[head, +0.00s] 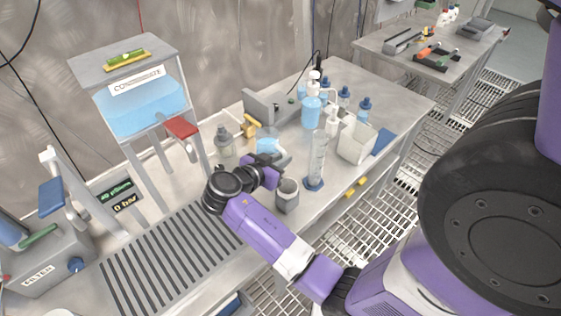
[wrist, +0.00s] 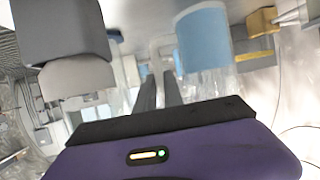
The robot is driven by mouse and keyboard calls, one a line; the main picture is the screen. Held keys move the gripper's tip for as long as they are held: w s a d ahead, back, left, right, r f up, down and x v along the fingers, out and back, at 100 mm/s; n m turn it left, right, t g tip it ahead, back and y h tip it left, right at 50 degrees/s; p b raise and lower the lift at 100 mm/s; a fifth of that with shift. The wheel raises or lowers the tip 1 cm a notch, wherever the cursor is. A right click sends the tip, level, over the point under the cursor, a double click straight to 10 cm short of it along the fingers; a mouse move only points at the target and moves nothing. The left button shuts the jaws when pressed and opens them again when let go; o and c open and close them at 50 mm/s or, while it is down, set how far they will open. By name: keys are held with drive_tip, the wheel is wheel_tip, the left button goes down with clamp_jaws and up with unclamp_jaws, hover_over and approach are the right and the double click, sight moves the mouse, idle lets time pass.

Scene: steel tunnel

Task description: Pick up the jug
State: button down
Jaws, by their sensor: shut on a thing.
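The jug (head: 268,146) is a clear vessel with blue liquid, on the right part of the steel bench in the head view. My gripper (head: 268,168) is at its near side and partly hides its lower part. In the wrist view the jug's blue body (wrist: 203,42) is just right of the fingers. My gripper's dark fingers (wrist: 159,88) are closed on its pale handle (wrist: 160,50). I cannot tell whether the jug's base touches the bench.
A grey cup (head: 287,196) stands close to the right of my gripper, with a tall measuring cylinder (head: 317,160) beyond it. A grey-lidded bottle (head: 224,142) and a yellow valve (head: 250,124) are behind the jug. A slotted drain (head: 165,262) lies to the left.

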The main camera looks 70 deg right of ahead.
drive_tip(key=r, duration=0.5)
drive_tip(key=shift+w+a+r+b, duration=0.2)
drive_tip(key=shift+a+r+b, duration=0.1)
drive_tip(key=shift+b, duration=0.1)
drive_tip(key=w+a+p, duration=0.3)
drive_tip(key=a+p, duration=0.1)
drive_tip(key=a, duration=0.4)
drive_tip(key=w+a+p, duration=0.2)
drive_tip(key=a+p, duration=0.2)
drive_tip(key=a, duration=0.4)
drive_tip(key=shift+w+a+p, duration=0.15)
drive_tip(key=shift+w+p, duration=0.15)
drive_tip(key=shift+w, duration=0.1)
drive_tip(key=shift+f, duration=0.1)
